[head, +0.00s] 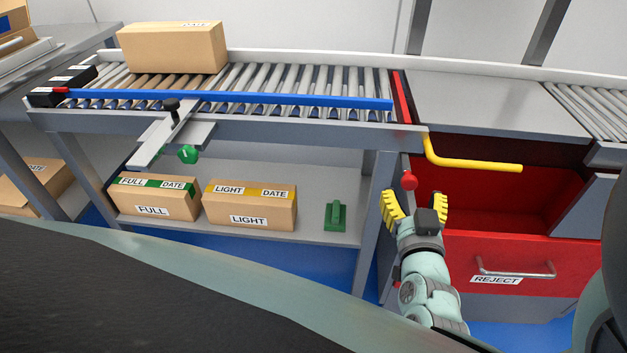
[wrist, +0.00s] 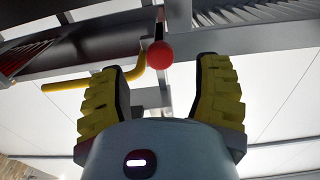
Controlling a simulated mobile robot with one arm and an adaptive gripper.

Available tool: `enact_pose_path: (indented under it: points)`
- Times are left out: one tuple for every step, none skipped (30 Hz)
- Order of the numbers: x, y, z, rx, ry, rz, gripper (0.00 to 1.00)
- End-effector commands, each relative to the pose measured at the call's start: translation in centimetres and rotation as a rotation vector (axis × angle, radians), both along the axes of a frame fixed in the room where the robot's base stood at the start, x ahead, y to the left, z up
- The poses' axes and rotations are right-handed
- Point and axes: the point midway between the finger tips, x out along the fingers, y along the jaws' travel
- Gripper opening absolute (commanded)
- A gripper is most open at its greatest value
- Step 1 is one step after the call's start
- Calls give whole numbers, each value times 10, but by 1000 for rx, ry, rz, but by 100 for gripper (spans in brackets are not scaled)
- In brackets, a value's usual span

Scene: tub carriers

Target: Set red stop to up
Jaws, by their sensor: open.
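The red stop (head: 401,97) is a thin red strip across the right end of the roller conveyor, beside the grey plate. I cannot tell clearly how high it stands above the rollers. A red ball knob (head: 409,181) hangs below the conveyor frame under the stop. My gripper (head: 416,205) is open and empty just below the knob, its yellow fingers pointing up. In the wrist view the red knob (wrist: 161,54) shows centred beyond the gap of my gripper (wrist: 162,78), apart from both fingers.
A yellow bent bar (head: 475,163) juts out right of the knob, above the open red reject bin (head: 500,250). A carton (head: 172,48) sits on the rollers behind a blue rail (head: 250,99). Labelled boxes (head: 250,205) and a green block (head: 335,215) are on the lower shelf.

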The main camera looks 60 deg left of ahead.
Motion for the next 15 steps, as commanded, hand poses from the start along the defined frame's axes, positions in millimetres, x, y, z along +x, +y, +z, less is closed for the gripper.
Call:
enact_pose_path:
  points:
    - [6, 7, 1, 5, -2, -2, 64]
    - [9, 10, 1, 4, -1, -2, 64]
    - [12, 13, 1, 3, 0, -2, 64]
    - [15, 16, 0, 1, 2, -2, 64]
    - [17, 19, 0, 1, 2, -2, 64]
    - [20, 22, 0, 1, 1, -2, 64]
    - [22, 24, 0, 1, 0, -2, 64]
    - [23, 26, 0, 2, -1, -2, 64]
    - [25, 28, 0, 1, 0, -2, 64]
    - [26, 30, 0, 1, 0, -2, 64]
    - [27, 31, 0, 1, 0, -2, 64]
    - [28, 32, 0, 1, 0, -2, 64]
    - [29, 33, 0, 1, 0, -2, 64]
    - [29, 33, 0, 1, 0, -2, 64]
    - [30, 34, 0, 1, 0, -2, 64]
